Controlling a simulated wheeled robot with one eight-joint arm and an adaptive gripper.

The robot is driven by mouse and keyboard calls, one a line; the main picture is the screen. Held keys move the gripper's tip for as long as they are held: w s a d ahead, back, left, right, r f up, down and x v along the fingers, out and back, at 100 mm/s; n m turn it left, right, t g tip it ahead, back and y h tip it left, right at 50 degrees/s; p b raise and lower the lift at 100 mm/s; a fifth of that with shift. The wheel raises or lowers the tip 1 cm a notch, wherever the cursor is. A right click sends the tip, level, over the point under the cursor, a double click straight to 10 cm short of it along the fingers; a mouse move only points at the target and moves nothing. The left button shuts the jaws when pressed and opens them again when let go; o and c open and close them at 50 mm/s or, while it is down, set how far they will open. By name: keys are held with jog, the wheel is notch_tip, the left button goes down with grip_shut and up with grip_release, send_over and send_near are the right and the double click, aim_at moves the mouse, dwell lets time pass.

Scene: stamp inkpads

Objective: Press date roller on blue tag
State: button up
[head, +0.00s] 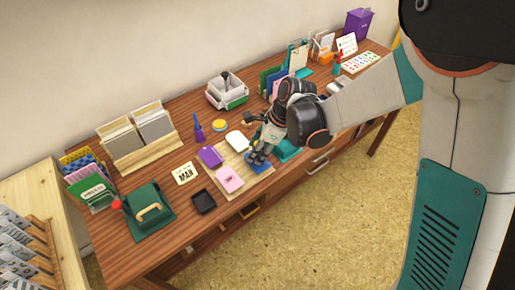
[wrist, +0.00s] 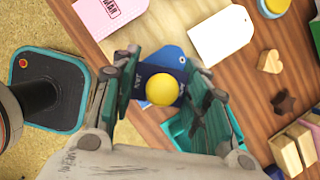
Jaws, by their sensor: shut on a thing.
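My gripper (wrist: 164,92) is shut on a dark navy block with a round yellow knob, which I take to be the date roller (wrist: 161,89). White letters on its sides are too small to read surely. In the head view my gripper (head: 258,156) is low over the mat and hides most of the roller. The blue tag (wrist: 171,57) lies directly under the roller, its holed end showing beyond the block; it also shows in the head view (head: 263,168). I cannot tell whether the roller touches the tag.
A teal pad (wrist: 181,131) is close beside my gripper. A black tray (head: 203,202) and a MAR card (head: 185,173) lie left.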

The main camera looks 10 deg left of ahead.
jog(key=shift+o, duration=0.2)
jog(key=shift+f+b, duration=0.5)
jog(key=shift+b, duration=0.05)
dwell(1.6)
jog(key=shift+r+p, duration=2.25)
jog(key=shift+r, duration=1.25)
jog(key=shift+c, duration=0.2)
